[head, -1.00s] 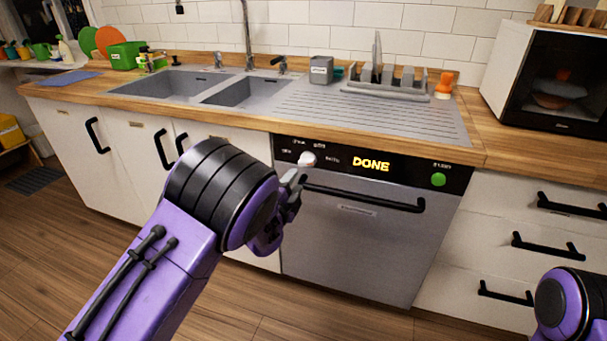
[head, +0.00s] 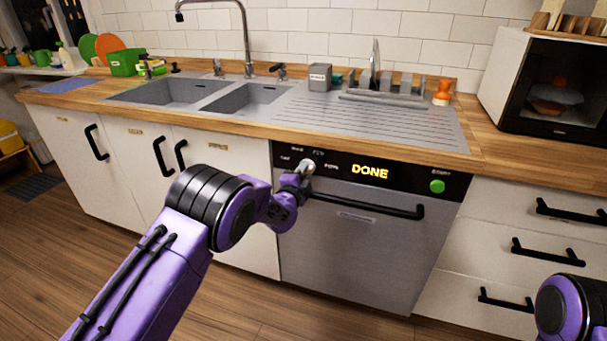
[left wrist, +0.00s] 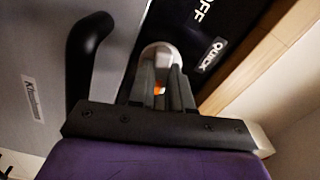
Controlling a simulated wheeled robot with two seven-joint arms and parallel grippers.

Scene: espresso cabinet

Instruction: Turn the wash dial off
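The white wash dial (head: 308,165) is on the black control strip of the dishwasher (head: 350,240), whose display reads DONE (head: 370,171). My left gripper (head: 300,180) is at the dial and hides part of it. In the left wrist view the two fingers (left wrist: 160,82) are close together at the pale dial (left wrist: 160,52), with an orange mark and part of the dial between them; they look shut on it. The labels OFF (left wrist: 203,10) and QUICK (left wrist: 211,55) show beside it. Only part of my right arm shows; its gripper is out of view.
The black dishwasher handle (head: 365,206) runs just below the dial, and it is close to the fingers in the left wrist view (left wrist: 85,50). A green button (head: 437,186) is at the strip's right. The wooden counter edge (head: 240,126) is above.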

